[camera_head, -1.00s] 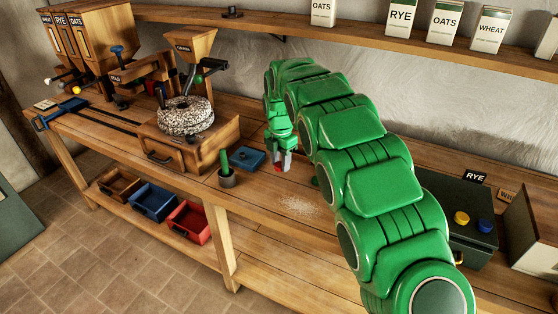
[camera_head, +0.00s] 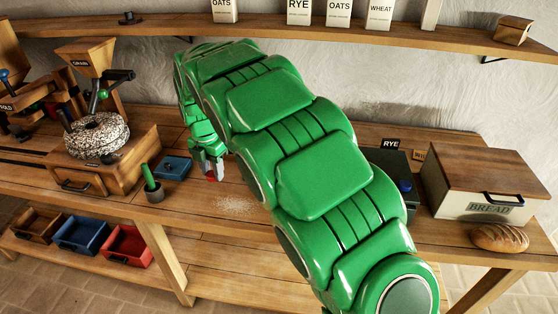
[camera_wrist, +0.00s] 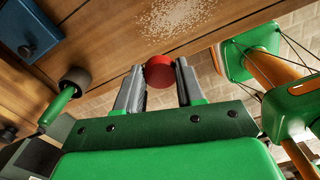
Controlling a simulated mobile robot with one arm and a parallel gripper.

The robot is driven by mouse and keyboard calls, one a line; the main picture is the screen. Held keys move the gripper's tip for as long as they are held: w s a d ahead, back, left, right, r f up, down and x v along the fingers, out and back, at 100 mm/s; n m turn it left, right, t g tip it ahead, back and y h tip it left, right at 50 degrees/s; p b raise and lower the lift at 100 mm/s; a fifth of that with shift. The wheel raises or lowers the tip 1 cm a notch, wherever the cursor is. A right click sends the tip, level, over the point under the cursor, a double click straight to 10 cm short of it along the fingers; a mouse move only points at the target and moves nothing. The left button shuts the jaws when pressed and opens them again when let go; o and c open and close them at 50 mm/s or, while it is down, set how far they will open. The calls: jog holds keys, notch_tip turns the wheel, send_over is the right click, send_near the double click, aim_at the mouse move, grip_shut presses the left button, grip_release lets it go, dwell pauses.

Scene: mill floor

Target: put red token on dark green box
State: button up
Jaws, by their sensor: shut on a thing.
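My gripper (camera_head: 213,174) is above the bench, right of the small blue box. In the wrist view its two fingers (camera_wrist: 160,82) are shut on the red token (camera_wrist: 160,70). In the head view only a small red patch of the token (camera_head: 211,179) shows between the fingertips. The dark green box (camera_head: 398,165) stands on the bench at the right, partly hidden behind my arm. A blue token (camera_head: 405,186) lies on it; the rest of its top is mostly hidden.
A bread box (camera_head: 480,190) and a loaf (camera_head: 499,238) are right of the dark green box. The grain mill (camera_head: 98,135), green-handled pestle (camera_head: 152,183) and blue box (camera_head: 173,167) are left of my gripper. Spilled grain (camera_head: 236,205) lies on the bench. A shelf (camera_head: 290,30) runs above.

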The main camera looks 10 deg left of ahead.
jog(key=w+d+r+m, duration=0.1)
jog(key=w+d+r, duration=0.1)
jog(key=d, duration=0.6)
jog(key=w+d+r+m, duration=0.2)
jog(key=d, duration=0.5)
jog(key=w+d+r+m, duration=0.1)
jog(key=w+d+r, duration=0.1)
jog(key=d, duration=0.6)
jog(key=s+d+r+m, duration=0.2)
jog(key=d, duration=0.9)
jog(key=s+d+r+m, duration=0.2)
jog(key=s+d+m, duration=0.1)
jog(key=d, duration=0.9)
send_over(375, 160)
jog(key=s+a, duration=0.1)
jog(key=s, duration=0.4)
jog(key=f, duration=0.9)
jog(key=shift+s+a+f, duration=0.1)
jog(key=shift+a+f, duration=0.05)
jog(key=shift+a, duration=0.05)
jog(key=shift+w+f, duration=0.25)
jog(key=shift+f, duration=1.5)
